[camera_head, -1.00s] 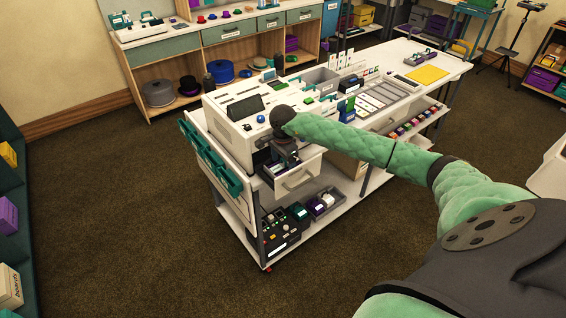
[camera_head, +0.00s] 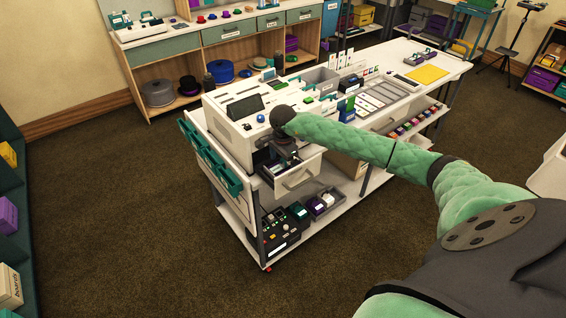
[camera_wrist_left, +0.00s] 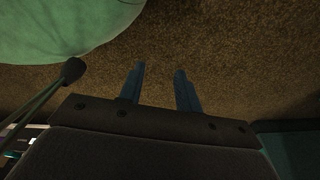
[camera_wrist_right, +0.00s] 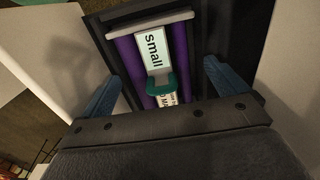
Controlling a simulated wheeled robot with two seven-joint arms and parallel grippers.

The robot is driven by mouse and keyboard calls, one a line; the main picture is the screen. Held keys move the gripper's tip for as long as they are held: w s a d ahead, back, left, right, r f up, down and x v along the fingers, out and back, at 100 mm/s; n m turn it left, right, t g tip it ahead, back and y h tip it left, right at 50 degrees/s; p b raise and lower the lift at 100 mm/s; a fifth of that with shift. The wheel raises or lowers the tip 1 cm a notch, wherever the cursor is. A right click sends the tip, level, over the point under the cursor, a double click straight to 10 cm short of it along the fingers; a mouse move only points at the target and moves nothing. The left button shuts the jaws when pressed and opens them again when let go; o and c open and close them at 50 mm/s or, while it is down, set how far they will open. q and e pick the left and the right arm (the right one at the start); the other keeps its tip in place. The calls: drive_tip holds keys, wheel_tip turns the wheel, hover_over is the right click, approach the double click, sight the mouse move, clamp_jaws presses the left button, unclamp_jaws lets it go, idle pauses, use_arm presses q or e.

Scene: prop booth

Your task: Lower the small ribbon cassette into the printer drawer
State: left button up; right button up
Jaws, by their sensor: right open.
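The small ribbon cassette (camera_wrist_right: 180,55) is purple with a pale end, a white label reading "small" and a teal handle (camera_wrist_right: 161,84). In the right wrist view it lies within a dark recess (camera_wrist_right: 232,40) of the pale printer drawer (camera_head: 298,178); whether it is fully seated I cannot tell. My right gripper (camera_wrist_right: 163,72) is open, its fingers apart on either side of the cassette and handle. In the head view my right wrist hides the cassette, over the pulled-out drawer below the white printer (camera_head: 222,106). My left gripper (camera_wrist_left: 160,78) is open and empty above the carpet.
Teal bins (camera_head: 210,160) hang on the cart's left side. A lower shelf holds a dark control box (camera_head: 280,236) and small trays. The worktop right of the printer carries cards, trays and a yellow pad (camera_head: 427,74). Carpet in front is clear.

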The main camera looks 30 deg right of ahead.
drive_tip(key=shift+r, duration=0.1)
drive_tip(key=shift+w+r+b, duration=0.1)
drive_tip(key=shift+r+b, duration=0.15)
drive_tip(key=shift+b, duration=0.1)
wheel_tip(320, 180, up, 2)
drive_tip(key=shift+r+b, duration=0.1)
drive_tip(key=shift+b, duration=0.5)
wheel_tip(320, 180, up, 4)
drive_tip(key=shift+f+b, duration=0.1)
drive_tip(key=shift+b, duration=0.7)
use_arm(q)
drive_tip(key=w+d+r, duration=0.2)
drive_tip(key=w+r, duration=0.2)
drive_tip(key=w, duration=0.1)
drive_tip(key=shift+w+d+r, duration=0.15)
drive_tip(key=shift+w+r, duration=0.05)
drive_tip(key=shift+r, duration=0.15)
use_arm(e)
drive_tip(key=shift+r, duration=0.6)
use_arm(q)
drive_tip(key=shift+w, duration=0.1)
